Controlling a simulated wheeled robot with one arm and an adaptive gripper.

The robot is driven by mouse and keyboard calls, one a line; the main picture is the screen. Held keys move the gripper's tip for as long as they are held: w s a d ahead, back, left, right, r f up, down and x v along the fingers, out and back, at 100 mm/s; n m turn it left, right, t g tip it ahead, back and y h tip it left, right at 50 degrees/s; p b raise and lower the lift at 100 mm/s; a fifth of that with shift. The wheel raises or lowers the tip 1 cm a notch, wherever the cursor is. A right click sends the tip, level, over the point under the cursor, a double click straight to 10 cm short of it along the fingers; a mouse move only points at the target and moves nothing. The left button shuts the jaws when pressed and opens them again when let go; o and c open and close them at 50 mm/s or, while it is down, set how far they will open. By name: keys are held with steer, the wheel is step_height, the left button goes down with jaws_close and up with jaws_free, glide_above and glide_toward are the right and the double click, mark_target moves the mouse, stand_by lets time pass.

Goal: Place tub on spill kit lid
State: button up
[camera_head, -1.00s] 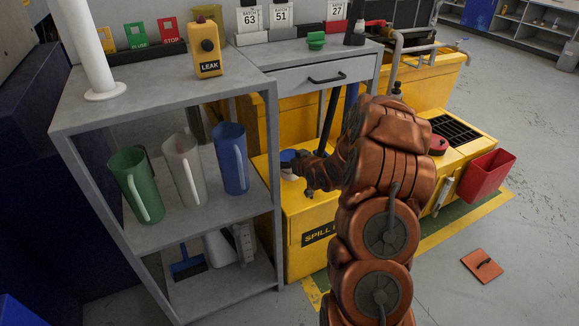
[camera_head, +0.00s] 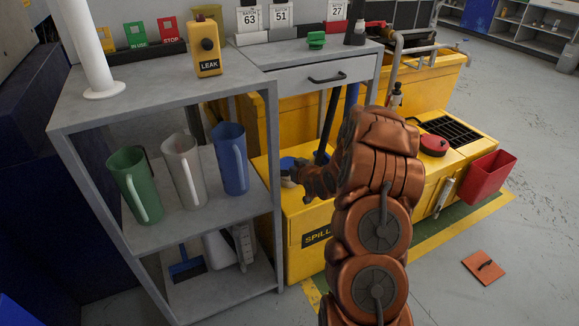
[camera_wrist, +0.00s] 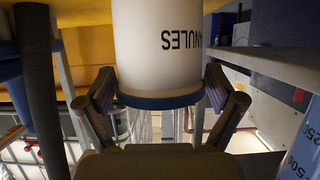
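The white tub (camera_wrist: 160,45) with a blue lid and upside-down dark lettering fills the upper middle of the wrist view. In the head view its blue top (camera_head: 288,163) shows over the left end of the yellow spill kit (camera_head: 298,262), whose yellow lid (camera_head: 300,212) is partly hidden by my arm. My gripper (camera_wrist: 160,88) has one finger on each side of the tub, near its blue rim, and appears shut on it. The tub looks upright. Whether its base touches the spill kit lid cannot be told.
A grey shelf rack (camera_head: 166,92) stands close on the left, with green, clear and blue jugs (camera_head: 231,158). A grey drawer table (camera_head: 325,76) stands behind. A red bin (camera_head: 487,177) hangs at the right, and a brown plate (camera_head: 484,267) lies on the open floor.

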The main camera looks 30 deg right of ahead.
stand_by(0.3)
steer(key=shift+r, duration=0.15)
steer(key=p+v, duration=0.1)
steer(key=v, duration=1.1)
steer(key=shift+r, duration=0.1)
